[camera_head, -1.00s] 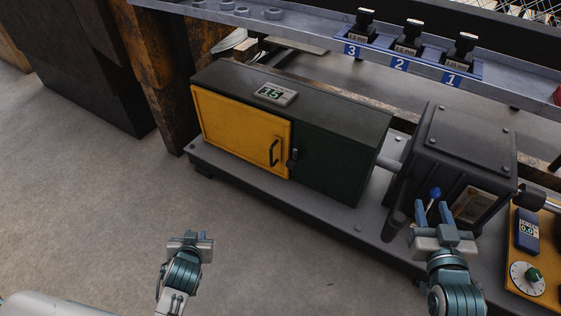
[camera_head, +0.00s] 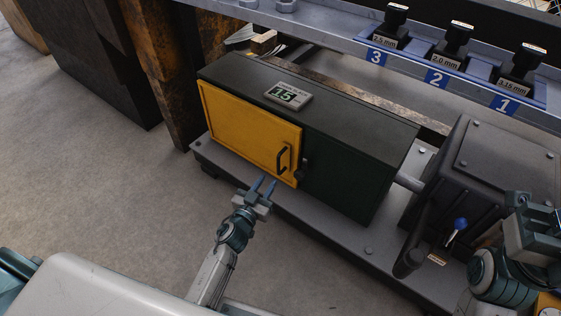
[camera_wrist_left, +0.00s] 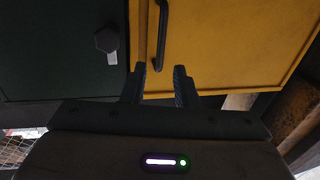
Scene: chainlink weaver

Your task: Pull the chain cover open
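The chain cover (camera_head: 240,128) is a yellow door on the front of a dark green box, and it looks shut. Its black handle (camera_head: 283,158) is at the door's right edge; the handle also shows in the left wrist view (camera_wrist_left: 161,35). My left gripper (camera_head: 264,186) is open and empty, just below and in front of the handle, apart from it. In the left wrist view its two fingers (camera_wrist_left: 160,84) point at the door, with the handle's lower end between them. My right gripper (camera_head: 535,215) is at the right edge, by the grey gearbox; its fingers are not clear.
A black knob (camera_head: 301,171) sits right beside the handle. A display reading 15 (camera_head: 289,93) lies on the box top. A blue-tipped lever (camera_head: 457,227) stands at the gearbox (camera_head: 480,165).

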